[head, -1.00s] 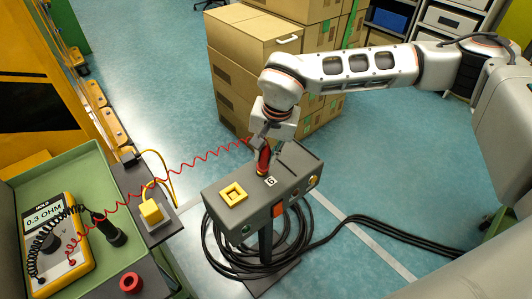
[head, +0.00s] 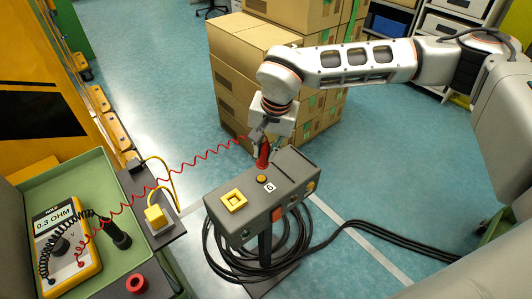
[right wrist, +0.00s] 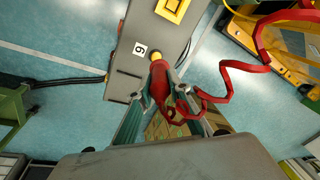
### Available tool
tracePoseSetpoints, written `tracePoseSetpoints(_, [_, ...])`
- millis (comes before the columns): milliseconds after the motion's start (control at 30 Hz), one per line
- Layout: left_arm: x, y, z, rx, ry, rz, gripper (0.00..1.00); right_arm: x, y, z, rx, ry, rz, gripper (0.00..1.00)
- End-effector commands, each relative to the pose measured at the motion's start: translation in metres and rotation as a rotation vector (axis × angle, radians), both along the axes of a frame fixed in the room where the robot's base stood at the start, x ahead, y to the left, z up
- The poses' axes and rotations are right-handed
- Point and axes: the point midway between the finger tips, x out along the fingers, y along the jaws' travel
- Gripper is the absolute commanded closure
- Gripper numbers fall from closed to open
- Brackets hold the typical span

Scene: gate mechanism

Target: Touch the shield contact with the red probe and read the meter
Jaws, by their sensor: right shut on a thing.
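The red probe (head: 263,154) is held upright in my right gripper (head: 258,141), its lower end just above the grey box (head: 286,182). A round yellow contact (head: 261,179) shows on the box top below it, beside a small white label (head: 269,187). The yellow meter (head: 64,243) in the green tray reads 0.3 OHM. A coiled red lead (head: 165,185) joins the probe to the meter. My left gripper is out of view.
A yellow square fitting (head: 233,200) is on the box top. Black cables (head: 213,243) coil around the post below. Cardboard boxes (head: 255,65) stack behind. Open floor lies to the right.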

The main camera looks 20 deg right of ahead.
Motion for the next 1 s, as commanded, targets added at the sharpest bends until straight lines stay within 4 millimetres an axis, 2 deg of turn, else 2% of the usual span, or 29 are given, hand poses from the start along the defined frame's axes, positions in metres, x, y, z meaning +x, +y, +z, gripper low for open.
tracePoseSetpoints(67, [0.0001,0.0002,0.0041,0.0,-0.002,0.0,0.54,0.0001,0.0001,0.0051,0.0,-0.001,0.0,1.0])
tracePoseSetpoints(567, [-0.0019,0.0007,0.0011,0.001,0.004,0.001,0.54,-0.0001,0.0002,0.0036,0.0,0.001,0.001,1.0])
tracePoseSetpoints(1000, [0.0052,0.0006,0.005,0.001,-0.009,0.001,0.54,-0.0001,0.0002,0.0037,0.0,0.0,0.001,1.0])
